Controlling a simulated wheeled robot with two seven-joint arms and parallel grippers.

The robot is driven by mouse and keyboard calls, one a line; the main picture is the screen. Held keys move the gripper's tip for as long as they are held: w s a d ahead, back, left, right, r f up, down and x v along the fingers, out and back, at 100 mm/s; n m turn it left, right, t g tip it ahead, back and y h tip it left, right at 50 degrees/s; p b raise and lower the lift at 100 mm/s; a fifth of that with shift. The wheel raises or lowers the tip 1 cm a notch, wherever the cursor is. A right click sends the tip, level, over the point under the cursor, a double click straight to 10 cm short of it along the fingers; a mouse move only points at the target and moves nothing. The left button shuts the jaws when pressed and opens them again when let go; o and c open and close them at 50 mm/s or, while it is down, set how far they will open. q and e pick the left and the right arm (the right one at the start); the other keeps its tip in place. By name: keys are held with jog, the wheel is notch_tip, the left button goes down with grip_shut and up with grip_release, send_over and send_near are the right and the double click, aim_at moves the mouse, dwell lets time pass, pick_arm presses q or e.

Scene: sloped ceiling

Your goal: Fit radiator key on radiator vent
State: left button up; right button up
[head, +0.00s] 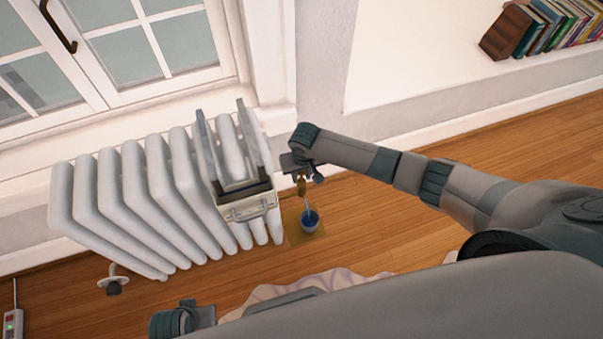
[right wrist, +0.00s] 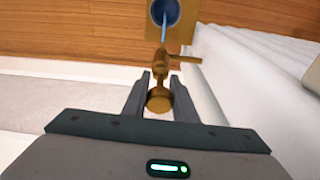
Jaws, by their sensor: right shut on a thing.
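My right gripper (head: 300,176) is at the right end of the white radiator (head: 133,205). In the right wrist view its two fingers (right wrist: 158,95) are shut on the round end of the brass radiator key (right wrist: 158,104). The key lines up with a brass radiator vent (right wrist: 162,66), whose side stub points toward the radiator. They overlap in this view; I cannot tell how fully the key is seated. A thin blue streak runs from the vent to a blue cup (head: 309,222). My left gripper (head: 198,312) is low in the head view, its fingers unclear.
The cup stands on a tan mat (head: 292,232) on the wooden floor. A pale rack (head: 250,207) with two upright grey plates hangs on the radiator. A valve (head: 113,281) is at lower left, a pale crumpled cloth (head: 320,281) on the floor. Floor right of the cup is clear.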

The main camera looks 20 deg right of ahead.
dwell(0.4)
jog(key=o, duration=1.2)
jog(key=shift+s+r, duration=0.1)
jog(key=shift+r, duration=0.55)
pick_arm(q)
notch_tip(320, 180, down, 7)
jog(key=s+p, duration=0.1)
jog(key=p, duration=0.1)
jog(key=shift+a+p, duration=0.3)
pick_arm(e)
jog(key=r, duration=0.5)
jog(key=s+r, duration=0.1)
jog(key=r, duration=0.4)
jog(key=s+r, duration=0.1)
jog(key=r, duration=0.4)
jog(key=shift+s+r, duration=0.2)
jog(key=shift+r, duration=0.2)
pick_arm(q)
jog(key=shift+s, duration=0.15)
